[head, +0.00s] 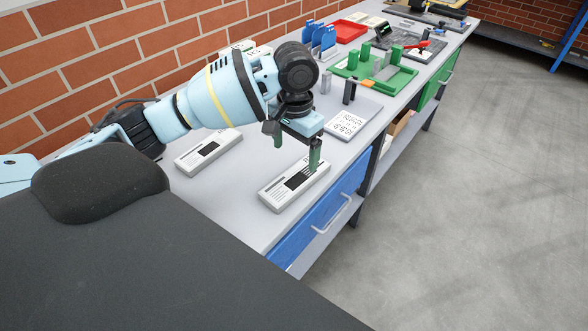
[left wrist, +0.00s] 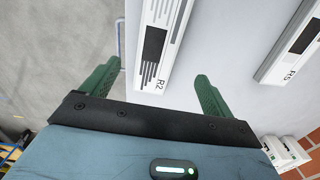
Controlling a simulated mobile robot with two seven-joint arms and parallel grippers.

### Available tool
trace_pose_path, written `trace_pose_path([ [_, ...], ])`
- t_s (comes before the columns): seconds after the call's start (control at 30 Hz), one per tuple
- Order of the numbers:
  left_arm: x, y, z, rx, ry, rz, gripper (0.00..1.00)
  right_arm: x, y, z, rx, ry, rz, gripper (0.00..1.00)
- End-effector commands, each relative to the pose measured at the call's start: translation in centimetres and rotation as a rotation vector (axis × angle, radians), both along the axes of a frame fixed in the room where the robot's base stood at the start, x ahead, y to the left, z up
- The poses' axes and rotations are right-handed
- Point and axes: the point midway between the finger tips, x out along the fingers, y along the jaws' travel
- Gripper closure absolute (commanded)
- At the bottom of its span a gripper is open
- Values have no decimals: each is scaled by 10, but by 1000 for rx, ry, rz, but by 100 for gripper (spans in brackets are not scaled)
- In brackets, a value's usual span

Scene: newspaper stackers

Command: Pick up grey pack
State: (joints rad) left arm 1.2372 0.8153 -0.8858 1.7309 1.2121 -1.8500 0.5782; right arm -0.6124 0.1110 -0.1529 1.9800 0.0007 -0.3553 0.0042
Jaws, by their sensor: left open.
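Two light grey flat packs with dark panels lie on the workbench. The nearer one (head: 277,197) is by the bench's front edge; it is the pack marked R2 (left wrist: 153,72) in the left wrist view. The other (head: 190,162), towards the wall, is marked R5 (left wrist: 282,62). My left gripper (head: 296,150) is open and empty, with green fingers pointing down. One finger overlaps the R2 pack in the head view. In the left wrist view the R2 pack shows between the open fingers (left wrist: 157,72); contact cannot be told. My right gripper is not in view.
The bench top (head: 232,200) is clear around the packs. A printed white card (head: 346,124) lies on a grey plate beyond the gripper. A green tray (head: 392,80), blue holders (head: 322,37) and a red tray (head: 345,32) stand farther back. A brick wall runs behind.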

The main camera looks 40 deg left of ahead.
Motion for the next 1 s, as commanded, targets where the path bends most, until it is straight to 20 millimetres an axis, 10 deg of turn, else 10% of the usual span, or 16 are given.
trace_pose_path([
  [1.0,0,-2,-75,1,2,0,13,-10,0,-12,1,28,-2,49],
])
